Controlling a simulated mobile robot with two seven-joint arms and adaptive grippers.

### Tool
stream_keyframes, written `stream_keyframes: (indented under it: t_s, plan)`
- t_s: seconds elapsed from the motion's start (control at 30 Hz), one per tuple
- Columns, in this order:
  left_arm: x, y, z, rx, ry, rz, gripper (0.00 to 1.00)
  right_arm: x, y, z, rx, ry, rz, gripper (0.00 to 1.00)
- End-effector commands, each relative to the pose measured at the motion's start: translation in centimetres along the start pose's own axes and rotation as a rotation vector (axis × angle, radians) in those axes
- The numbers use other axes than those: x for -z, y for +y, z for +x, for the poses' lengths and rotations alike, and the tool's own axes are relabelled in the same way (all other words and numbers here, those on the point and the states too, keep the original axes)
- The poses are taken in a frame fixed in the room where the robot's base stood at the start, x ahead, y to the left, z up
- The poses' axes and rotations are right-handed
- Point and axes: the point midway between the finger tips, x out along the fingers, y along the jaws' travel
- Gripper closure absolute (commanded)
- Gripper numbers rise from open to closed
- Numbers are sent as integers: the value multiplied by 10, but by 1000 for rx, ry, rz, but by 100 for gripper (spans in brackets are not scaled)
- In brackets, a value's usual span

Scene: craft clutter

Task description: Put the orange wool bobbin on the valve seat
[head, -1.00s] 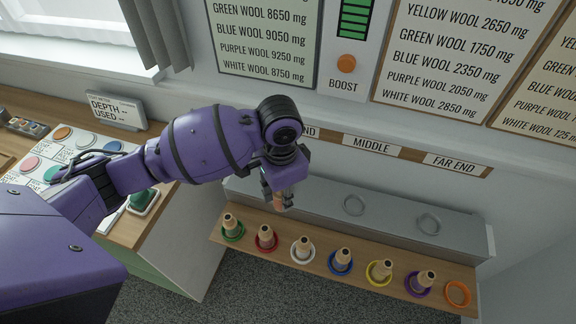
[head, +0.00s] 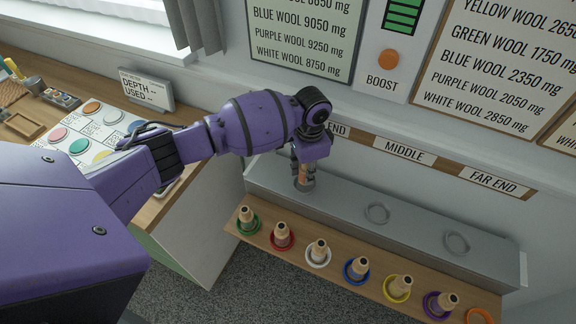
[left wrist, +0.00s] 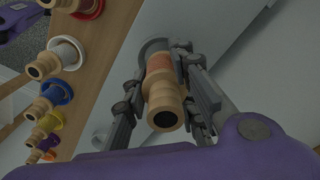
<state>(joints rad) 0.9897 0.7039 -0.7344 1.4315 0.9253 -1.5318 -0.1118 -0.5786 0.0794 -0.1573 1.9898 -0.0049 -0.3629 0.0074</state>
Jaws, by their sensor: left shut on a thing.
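The orange wool bobbin (head: 303,172) is a tan spool with an orange band. My left gripper (head: 303,184) is shut on it, above the near part of the grey ledge. In the left wrist view the bobbin (left wrist: 160,93) sits between the two fingers (left wrist: 160,85), its open tan end towards the camera. A grey ring-shaped seat (left wrist: 153,45) shows behind its far end; I cannot tell whether they touch. Two empty ring seats, the middle one (head: 376,213) and the far one (head: 456,243), show on the ledge. My right gripper is not in view.
A wooden shelf (head: 333,277) in front of the ledge (head: 415,228) carries several bobbins in coloured rings. The orange ring (head: 479,317) at its right end is empty. Wall labels read MIDDLE (head: 404,151) and FAR END (head: 493,181); my arm partly covers another.

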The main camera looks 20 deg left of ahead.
Motion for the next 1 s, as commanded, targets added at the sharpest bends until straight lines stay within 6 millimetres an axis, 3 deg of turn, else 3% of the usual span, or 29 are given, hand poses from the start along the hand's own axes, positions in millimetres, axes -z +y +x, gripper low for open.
stream_keyframes:
  t_s: [0.13,0.53,0.57,0.7,1.0]
  plan:
    - [0,1,23,0,-1,1,100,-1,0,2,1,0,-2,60]
    - [1,1,28,0,1,2,100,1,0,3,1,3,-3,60]
    - [1,1,28,0,1,2,74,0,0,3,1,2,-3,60]
    - [1,1,28,1,1,2,56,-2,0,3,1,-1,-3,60]
    - [0,1,27,1,1,2,56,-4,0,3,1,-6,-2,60]
